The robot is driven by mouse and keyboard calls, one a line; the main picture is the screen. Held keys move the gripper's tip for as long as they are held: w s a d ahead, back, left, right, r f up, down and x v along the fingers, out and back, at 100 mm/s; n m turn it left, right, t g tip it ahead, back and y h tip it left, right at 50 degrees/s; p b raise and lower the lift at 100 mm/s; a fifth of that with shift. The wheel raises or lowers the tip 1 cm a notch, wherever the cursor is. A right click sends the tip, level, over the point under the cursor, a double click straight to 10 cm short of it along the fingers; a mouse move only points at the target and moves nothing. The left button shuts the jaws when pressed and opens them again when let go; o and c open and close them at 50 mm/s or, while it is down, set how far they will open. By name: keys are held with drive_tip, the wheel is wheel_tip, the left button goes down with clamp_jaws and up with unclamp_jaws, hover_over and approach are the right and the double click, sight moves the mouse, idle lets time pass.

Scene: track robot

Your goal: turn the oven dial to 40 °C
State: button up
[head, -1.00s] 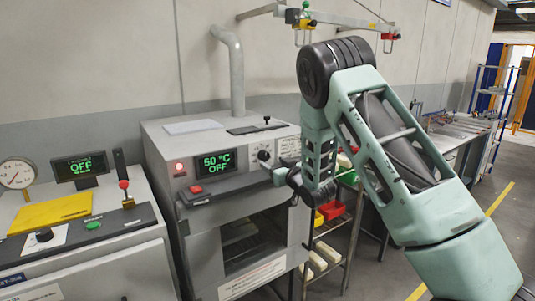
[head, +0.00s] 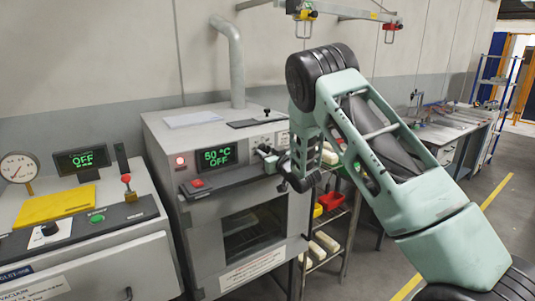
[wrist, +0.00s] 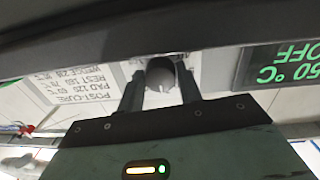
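The oven (head: 210,254) stands in the middle of the head view. Its green display (head: 217,156) reads 50 °C and OFF; part of it also shows upside down in the wrist view (wrist: 283,67). The dark round oven dial (wrist: 161,74) is in the upper middle of the wrist view, with a small white mark facing the camera. My gripper (wrist: 162,80) has one finger on each side of the dial, with narrow gaps beside its near part. I cannot tell whether the fingertips touch it. In the head view my gripper (head: 270,160) is at the oven's right front.
A label (wrist: 82,88) with temperatures is beside the dial. The oven's handle bar (head: 232,183) runs below the panel. A shelf rack (head: 345,235) stands close on the right.

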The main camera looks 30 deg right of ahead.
drive_tip(key=shift+f+b, duration=0.15)
drive_tip(key=shift+b, duration=0.55)
drive_tip(key=n+b, duration=0.1)
drive_tip(key=b, duration=0.1)
drive_tip(key=n+b, duration=0.1)
drive_tip(key=b, duration=0.1)
drive_tip(key=shift+f, duration=0.25)
drive_tip(key=n+b, duration=0.3)
drive_tip(key=b, duration=0.1)
drive_tip(key=shift+b, duration=0.4)
drive_tip(key=n+b, duration=0.4)
drive_tip(key=b, duration=0.3)
drive_tip(key=shift+d+n+t, duration=0.15)
drive_tip(key=shift+n+t, duration=0.15)
drive_tip(key=n+b, duration=0.3)
drive_tip(key=b, duration=0.3)
drive_tip(key=shift+n+y, duration=0.4)
drive_tip(key=n+b, duration=0.5)
drive_tip(key=b, duration=0.3)
drive_tip(key=shift+d+r+n, duration=0.1)
drive_tip(key=shift+r+n, duration=0.05)
drive_tip(key=shift+n, duration=0.25)
drive_tip(key=n+b, duration=0.3)
drive_tip(key=shift+r+y+b, duration=0.15)
drive_tip(key=shift+y+b, duration=0.15)
drive_tip(key=shift+b, duration=0.1)
drive_tip(key=shift+r+n+b, duration=0.2)
drive_tip(key=shift+n+b, duration=0.85)
drive_tip(key=shift+n, duration=0.25)
